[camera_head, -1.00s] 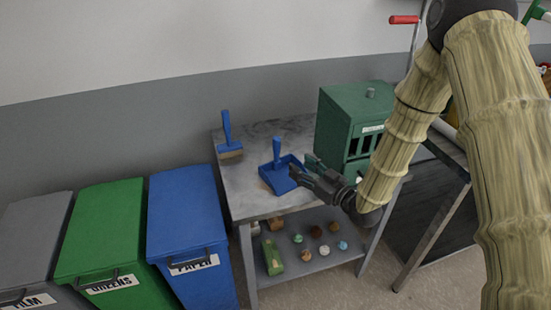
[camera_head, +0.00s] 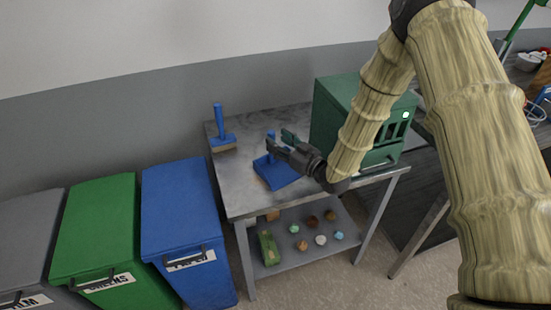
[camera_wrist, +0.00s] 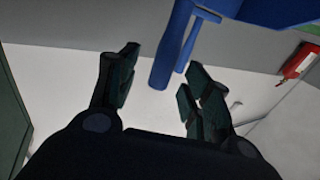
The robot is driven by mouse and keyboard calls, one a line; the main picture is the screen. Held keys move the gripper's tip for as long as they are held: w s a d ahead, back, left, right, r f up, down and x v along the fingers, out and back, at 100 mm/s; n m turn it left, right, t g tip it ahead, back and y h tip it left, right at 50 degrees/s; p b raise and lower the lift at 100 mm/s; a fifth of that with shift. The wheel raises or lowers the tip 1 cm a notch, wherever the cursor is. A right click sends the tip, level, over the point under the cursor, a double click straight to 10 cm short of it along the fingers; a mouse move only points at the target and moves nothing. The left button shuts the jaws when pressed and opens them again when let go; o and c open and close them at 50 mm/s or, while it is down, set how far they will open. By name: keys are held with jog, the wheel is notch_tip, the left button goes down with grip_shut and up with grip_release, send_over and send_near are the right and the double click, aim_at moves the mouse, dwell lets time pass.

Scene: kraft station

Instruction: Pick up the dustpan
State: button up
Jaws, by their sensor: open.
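The blue dustpan (camera_head: 276,174) lies on the grey table, its handle standing up from the pan. My gripper (camera_head: 279,140) is open at the handle, reaching in from the right and partly covering it in the head view. In the wrist view the dustpan's handle (camera_wrist: 172,45) comes down from the top, its end between the spread fingers (camera_wrist: 162,72). I see no clear contact between fingers and handle. Part of the blue pan (camera_wrist: 270,10) shows at the upper right there.
A blue hand brush (camera_head: 221,138) stands left of the dustpan. A green cabinet (camera_head: 335,112) stands close on the right, beside my arm. The lower shelf (camera_head: 330,250) holds small round items and a green block (camera_head: 268,247). Blue (camera_head: 180,205), green and grey bins stand left.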

jog(key=shift+p+x, duration=0.5)
jog(key=shift+x, duration=1.4)
jog(key=shift+s+a+f, duration=0.1)
grip_shut()
